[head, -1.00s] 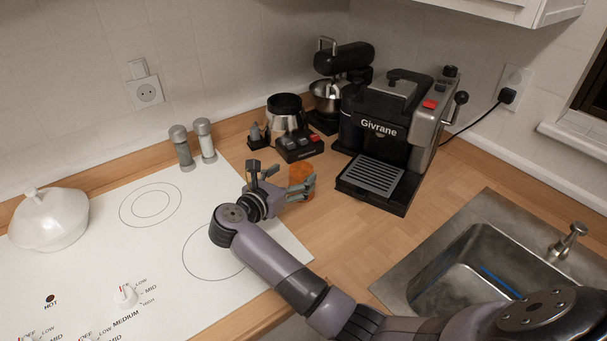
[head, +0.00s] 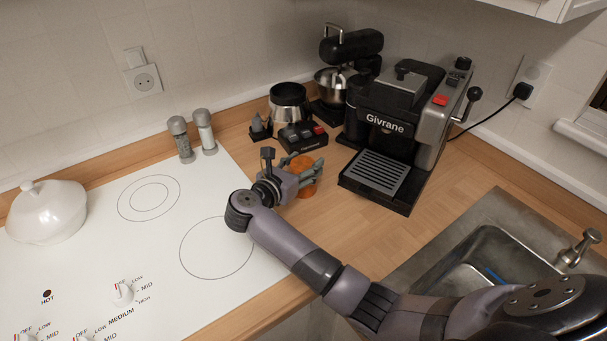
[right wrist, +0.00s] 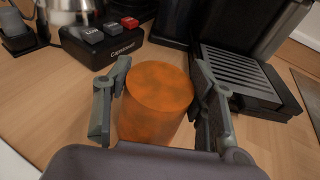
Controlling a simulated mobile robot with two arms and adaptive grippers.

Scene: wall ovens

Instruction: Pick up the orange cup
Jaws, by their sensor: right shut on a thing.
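The orange cup (head: 304,177) stands on the wooden counter between the stove top and the coffee machine. In the right wrist view the cup (right wrist: 158,92) is upright between the two fingers, its orange top face toward the camera. My right gripper (head: 296,170) is shut on the cup, with one finger on each side; its fingers also show in the right wrist view (right wrist: 160,108). The fingers hide part of the cup in the head view. My left gripper is not in view.
A black coffee machine (head: 395,130) stands to the right of the cup. A button box (head: 302,136), a metal pot (head: 288,103) and a mixer (head: 347,65) stand behind. Two shakers (head: 204,131) and a white lidded pot (head: 46,212) are left. A sink (head: 480,260) is at right.

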